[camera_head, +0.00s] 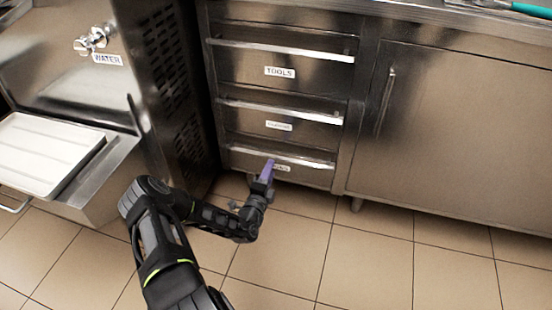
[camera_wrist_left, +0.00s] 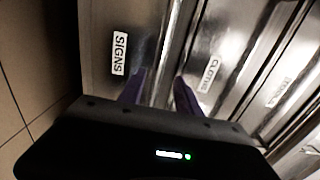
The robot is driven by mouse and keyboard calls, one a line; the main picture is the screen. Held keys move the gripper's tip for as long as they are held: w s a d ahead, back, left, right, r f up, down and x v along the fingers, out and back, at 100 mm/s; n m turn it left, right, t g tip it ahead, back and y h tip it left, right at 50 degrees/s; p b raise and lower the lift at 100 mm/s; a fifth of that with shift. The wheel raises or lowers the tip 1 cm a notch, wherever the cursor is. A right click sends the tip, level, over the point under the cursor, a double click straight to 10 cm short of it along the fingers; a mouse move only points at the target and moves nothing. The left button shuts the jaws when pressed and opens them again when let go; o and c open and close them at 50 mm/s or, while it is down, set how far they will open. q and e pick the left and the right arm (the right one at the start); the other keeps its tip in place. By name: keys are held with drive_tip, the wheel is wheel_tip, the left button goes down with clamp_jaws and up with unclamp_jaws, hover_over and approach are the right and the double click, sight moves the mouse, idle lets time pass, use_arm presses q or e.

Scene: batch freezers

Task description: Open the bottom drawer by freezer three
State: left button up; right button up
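The bottom drawer (camera_head: 310,174) is the lowest of three steel drawers and looks shut. Its bar handle (camera_head: 300,160) runs along its top edge. Its label reads SIGNS in the left wrist view (camera_wrist_left: 119,53) and is partly hidden by my gripper in the head view. My left gripper (camera_head: 267,170) is at this drawer's front, close to the handle. In the left wrist view its two purple fingers (camera_wrist_left: 159,92) are spread apart, with the bright handle bar (camera_wrist_left: 172,45) seen between them. Contact with the bar cannot be told. My right gripper is not in view.
Above are the middle drawer (camera_head: 240,118) and the top drawer, labelled TOOLS (camera_head: 279,72), both shut. A cabinet door (camera_head: 465,130) with a vertical handle is at right. A freezer (camera_head: 165,70) with vents and a white tray (camera_head: 45,150) stand left. The tiled floor in front is clear.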

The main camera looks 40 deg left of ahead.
sight(275, 159)
use_arm(q)
drive_tip(key=b+x, duration=0.3)
drive_tip(key=x, duration=0.3)
drive_tip(key=shift+w+a+f, duration=0.1)
drive_tip(key=shift+w+a, duration=0.05)
drive_tip(key=shift+w, duration=0.2)
drive_tip(key=shift+w+a, duration=0.1)
drive_tip(key=shift+w, duration=0.15)
clamp_jaws()
idle(0.9)
